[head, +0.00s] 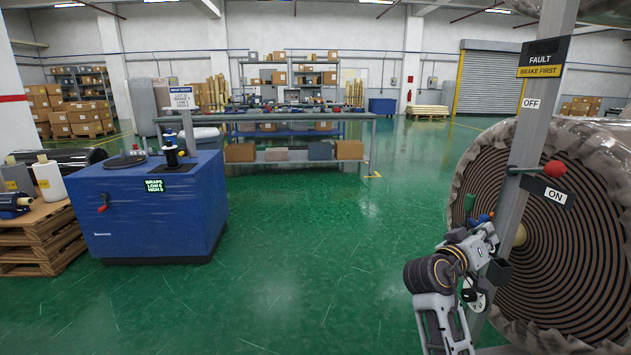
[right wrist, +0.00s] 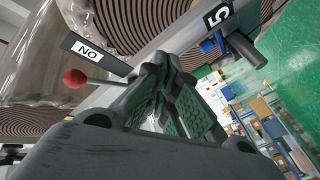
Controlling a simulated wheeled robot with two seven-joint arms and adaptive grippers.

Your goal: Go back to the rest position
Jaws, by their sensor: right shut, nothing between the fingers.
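My right gripper (head: 484,232) is in front of the grey post (head: 535,90) at the right of the head view. In the right wrist view its fingers (right wrist: 165,75) are together, with nothing between them. The red-knobbed lever (head: 554,169) sticks out to the right of the post, just above the ON sign (head: 547,191). In the right wrist view the red knob (right wrist: 75,78) is left of the fingers, apart from them. My left gripper is in neither view.
A large wrapped roll (head: 580,235) stands close behind the post. A blue cabinet (head: 150,215) stands at left beside stacked pallets (head: 40,240). A workbench (head: 300,118) is further back. The green floor (head: 310,270) between is clear. A small blue part (right wrist: 208,45) sits near the fingers.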

